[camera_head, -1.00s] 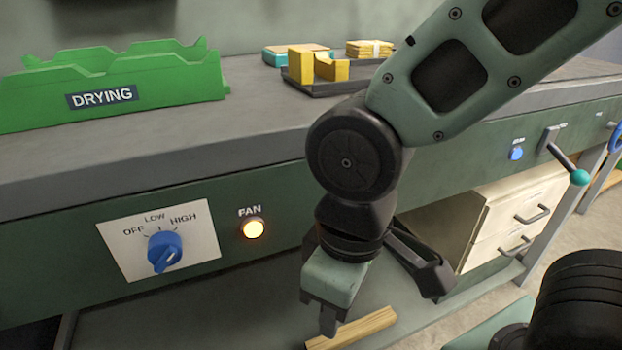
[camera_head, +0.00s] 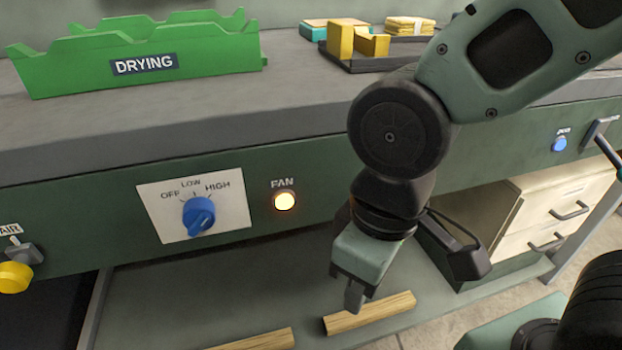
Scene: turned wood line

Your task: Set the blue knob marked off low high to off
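The blue knob (camera_head: 198,215) sits on a white plate (camera_head: 158,214) marked OFF, LOW and HIGH, on the dark green front of the bench. OFF is at the plate's upper left, LOW at the top and HIGH at the upper right. I cannot tell for sure which mark the knob points to. My gripper (camera_head: 412,280) hangs in front of the bench, right of the knob and lower, clear of it. Its fingers are spread apart and nothing shows between them.
A lit FAN button (camera_head: 284,201) is right of the plate. A yellow knob (camera_head: 14,277) juts out at the far left. Wooden sticks (camera_head: 370,312) lie on the lower shelf. A green DRYING rack (camera_head: 200,52) stands on the bench. Drawers (camera_head: 560,215) are at right.

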